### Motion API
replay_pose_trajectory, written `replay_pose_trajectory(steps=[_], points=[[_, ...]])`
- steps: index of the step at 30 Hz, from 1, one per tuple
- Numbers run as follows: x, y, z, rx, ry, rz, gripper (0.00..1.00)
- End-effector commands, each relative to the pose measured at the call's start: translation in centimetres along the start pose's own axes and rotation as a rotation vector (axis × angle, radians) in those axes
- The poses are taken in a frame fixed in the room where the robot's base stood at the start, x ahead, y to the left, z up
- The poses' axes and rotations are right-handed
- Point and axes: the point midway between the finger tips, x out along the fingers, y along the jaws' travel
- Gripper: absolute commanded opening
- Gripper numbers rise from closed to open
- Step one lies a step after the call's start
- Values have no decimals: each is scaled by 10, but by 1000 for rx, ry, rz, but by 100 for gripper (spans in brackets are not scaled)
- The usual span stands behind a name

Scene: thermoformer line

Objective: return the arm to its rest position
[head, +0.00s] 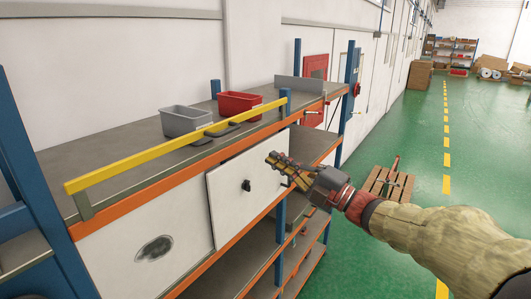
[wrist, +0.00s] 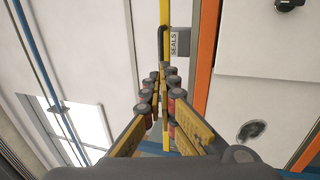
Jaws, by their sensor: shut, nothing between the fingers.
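My gripper (head: 285,166) is in front of the shelf unit, near the right side of a white panel (head: 226,205) with a black knob (head: 246,185). Its fingers are closed together with nothing between them. In the wrist view my gripper (wrist: 162,72) also shows shut and empty, pointing along the yellow rail (wrist: 165,18). My arm, in a pale sleeve, reaches in from the lower right of the head view. Whether the fingers touch anything is not clear, but no contact shows.
A grey bin (head: 186,121) and a red bin (head: 239,104) stand on the shelf top behind the yellow rail (head: 185,145). A SEALS label (wrist: 174,42) shows beside the rail. A wooden pallet (head: 388,188) lies on the green floor, which is mostly open to the right.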

Motion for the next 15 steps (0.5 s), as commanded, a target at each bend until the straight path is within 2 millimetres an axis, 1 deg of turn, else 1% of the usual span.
replay_pose_trajectory(steps=[2,4,5,6,8,9,11,12,14,15], points=[[-2,0,0,-53,-1,-1,0],[-2,-2,2,-148,-5,-8,0],[-2,-5,1,-204,-1,-21,0],[-2,-13,-2,-291,12,-47,0],[-5,-32,-9,-435,51,-103,0],[-8,-48,-16,-535,89,-146,0],[-16,-73,-28,-690,161,-207,0],[-22,-89,-37,-795,219,-245,0],[-35,-110,-53,-958,319,-291,0],[-44,-124,-64,-1070,394,-316,0]])
